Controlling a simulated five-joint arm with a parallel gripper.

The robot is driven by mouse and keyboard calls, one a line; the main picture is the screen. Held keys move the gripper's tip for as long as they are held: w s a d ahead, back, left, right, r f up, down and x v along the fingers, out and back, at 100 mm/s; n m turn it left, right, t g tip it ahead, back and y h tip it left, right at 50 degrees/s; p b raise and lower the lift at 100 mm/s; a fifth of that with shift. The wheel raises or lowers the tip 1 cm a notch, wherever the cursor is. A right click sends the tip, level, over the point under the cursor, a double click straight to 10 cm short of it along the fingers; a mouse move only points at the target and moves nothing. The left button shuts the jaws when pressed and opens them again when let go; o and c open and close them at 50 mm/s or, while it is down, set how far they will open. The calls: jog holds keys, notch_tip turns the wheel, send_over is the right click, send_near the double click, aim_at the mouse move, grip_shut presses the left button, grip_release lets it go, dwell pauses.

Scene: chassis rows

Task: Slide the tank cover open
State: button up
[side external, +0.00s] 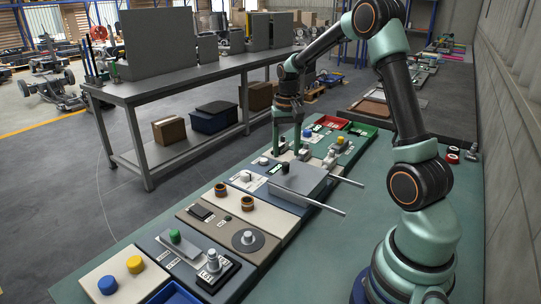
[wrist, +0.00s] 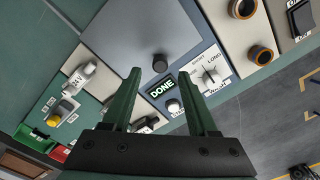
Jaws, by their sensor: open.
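The tank cover is a flat grey plate (side external: 300,183) on two metal rails, with a dark round knob (side external: 285,168) on top. In the wrist view the cover (wrist: 135,32) fills the upper middle, and its knob (wrist: 160,61) appears between and just beyond my fingertips. My gripper (side external: 287,150) points down on the far side of the knob, its fingers apart and empty. It also shows in the wrist view (wrist: 158,74). A lit panel reading DONE (wrist: 161,88) lies between the fingers, beside the cover's edge. Whether the fingers touch anything cannot be told.
A selector marked LONG (wrist: 208,73) sits beside the cover. Modules with orange-ringed buttons (side external: 247,202), a grey disc (side external: 248,240) and blue and yellow buttons line the near bench. Red (side external: 331,123) and green bins stand at the far end. The rails project over bare green bench.

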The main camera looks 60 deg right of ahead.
aim_at(286, 163)
jog(key=shift+f, duration=2.2)
grip_shut()
jog(key=shift+r, duration=0.1)
